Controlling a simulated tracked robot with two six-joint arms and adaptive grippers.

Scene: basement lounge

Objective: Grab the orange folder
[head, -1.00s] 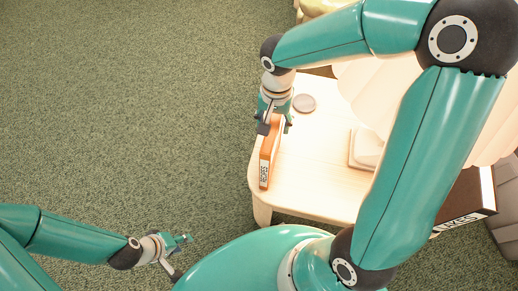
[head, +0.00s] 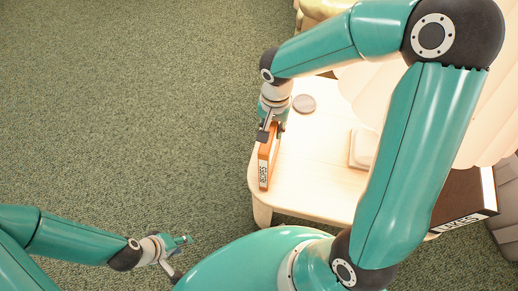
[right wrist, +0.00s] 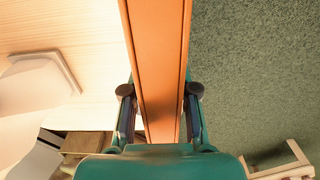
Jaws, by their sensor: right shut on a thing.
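The orange folder (head: 265,165) stands on edge at the left edge of the pale wooden table (head: 315,190), with a white lettered label on its near end. My right gripper (head: 270,130) comes down from above on its far part and is shut on it. In the right wrist view the folder (right wrist: 160,75) runs between the two dark finger pads (right wrist: 160,115). I cannot tell whether its bottom touches the table. My left gripper (head: 181,256) is low at the lower left, away from the table, with its fingers apart and empty.
A round grey-brown coaster (head: 304,103) lies on the table behind the folder. A pale lamp base (head: 362,148) stands to the right, partly behind my right arm. A dark brown labelled box or binder (head: 466,200) is farther right. Green carpet (head: 130,110) on the left is clear.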

